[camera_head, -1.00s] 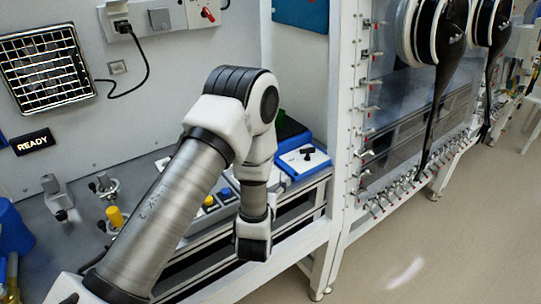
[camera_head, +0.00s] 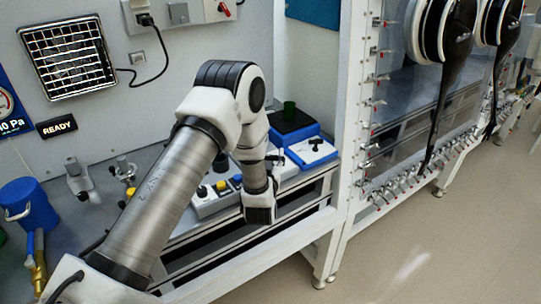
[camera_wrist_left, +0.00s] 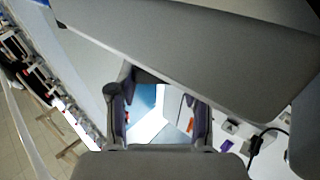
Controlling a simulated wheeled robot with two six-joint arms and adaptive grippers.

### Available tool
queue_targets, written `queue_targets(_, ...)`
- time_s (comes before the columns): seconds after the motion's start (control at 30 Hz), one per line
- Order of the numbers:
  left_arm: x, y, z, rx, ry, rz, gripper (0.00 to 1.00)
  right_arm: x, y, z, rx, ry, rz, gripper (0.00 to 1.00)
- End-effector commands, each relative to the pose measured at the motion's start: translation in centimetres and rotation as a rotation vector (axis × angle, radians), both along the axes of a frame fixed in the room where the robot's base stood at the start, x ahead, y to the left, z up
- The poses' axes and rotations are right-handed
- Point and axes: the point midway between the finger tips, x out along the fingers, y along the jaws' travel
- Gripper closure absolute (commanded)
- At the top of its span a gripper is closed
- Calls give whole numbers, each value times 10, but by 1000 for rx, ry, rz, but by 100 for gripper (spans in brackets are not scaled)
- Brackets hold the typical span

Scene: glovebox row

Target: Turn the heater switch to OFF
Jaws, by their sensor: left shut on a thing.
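A red-handled switch (camera_head: 222,8) is on a grey wall plate at the top of the head view. A black T-shaped knob (camera_head: 315,143) stands on a white and blue box on the bench. I cannot read a heater label or OFF mark on either. My left gripper (camera_wrist_left: 160,88) shows in the wrist view with its fingers apart around a dark grey piece between the tips, which I cannot identify. In the head view my left forearm hangs down before the bench front. Its end (camera_head: 259,213) is dark, and the fingers cannot be made out.
A control box (camera_head: 208,203) with several buttons stands behind my forearm. A blue bucket (camera_head: 30,208) and small valves (camera_head: 125,172) are on the bench at left. A white upright frame post (camera_head: 352,110) rises right of the bench. The floor (camera_head: 440,240) at right is clear.

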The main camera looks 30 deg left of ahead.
Motion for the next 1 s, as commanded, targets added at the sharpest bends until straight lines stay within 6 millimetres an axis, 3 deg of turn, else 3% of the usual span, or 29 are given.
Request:
queue_targets(0.17,2,-1,-3,2,-2,51,86,0,0,-10,0,0,0,28)
queue_targets(0.43,2,-2,-3,1,-6,314,86,0,0,-35,0,0,0,28)
queue_targets(0.63,0,0,-1,-2,-4,442,86,0,0,-39,0,0,0,28)
queue_targets(0.93,-1,0,-1,-3,1,452,86,0,0,-38,0,0,0,28)
queue_targets(0.97,-1,0,-1,-3,1,452,44,0,0,-38,0,0,0,28)
queue_targets(1.0,-1,0,-1,-3,1,452,30,0,0,-38,0,0,0,28)
